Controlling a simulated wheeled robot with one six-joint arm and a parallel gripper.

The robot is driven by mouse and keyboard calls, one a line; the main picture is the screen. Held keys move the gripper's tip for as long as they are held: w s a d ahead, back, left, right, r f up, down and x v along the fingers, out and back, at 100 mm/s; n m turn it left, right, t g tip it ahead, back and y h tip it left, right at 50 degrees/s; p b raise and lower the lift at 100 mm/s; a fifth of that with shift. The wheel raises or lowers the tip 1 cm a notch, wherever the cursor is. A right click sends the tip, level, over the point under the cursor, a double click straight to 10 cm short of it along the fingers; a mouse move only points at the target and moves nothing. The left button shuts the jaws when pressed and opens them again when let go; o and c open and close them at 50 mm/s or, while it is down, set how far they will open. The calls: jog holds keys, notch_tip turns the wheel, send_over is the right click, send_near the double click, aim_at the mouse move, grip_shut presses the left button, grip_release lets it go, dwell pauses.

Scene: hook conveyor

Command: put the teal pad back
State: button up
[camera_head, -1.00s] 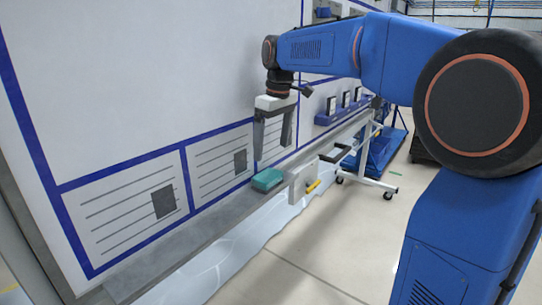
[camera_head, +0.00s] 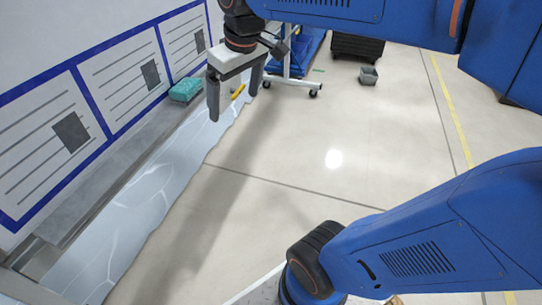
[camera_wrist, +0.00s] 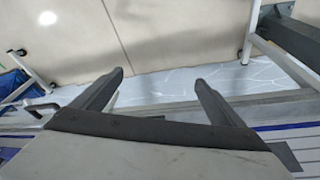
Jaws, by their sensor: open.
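The teal pad (camera_head: 186,89) lies on the narrow grey ledge (camera_head: 128,152) at the foot of the whiteboard, in the head view. It is a small block with rounded edges. My gripper (camera_head: 233,104) is open with nothing between its fingers, pointing down, and appears to the right of the pad in the picture. In the wrist view my gripper (camera_wrist: 160,76) also shows two spread fingers with empty space between them. I cannot make out the pad in the wrist view.
The whiteboard (camera_head: 120,15) has blue-framed panels along its lower edge. A yellow-handled item (camera_head: 238,91) is close to my gripper. A wheeled stand (camera_head: 297,82), a grey bin (camera_head: 368,76) and a dark crate (camera_head: 357,47) stand further back. The middle floor is clear.

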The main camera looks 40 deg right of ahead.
jog(key=s+d+f+m+t, duration=0.1)
jog(key=s+f+m, duration=0.2)
jog(key=s+f, duration=0.8)
jog(key=shift+s+d+t, duration=0.3)
jog(key=shift+s+d, duration=0.1)
jog(key=shift+s, duration=0.25)
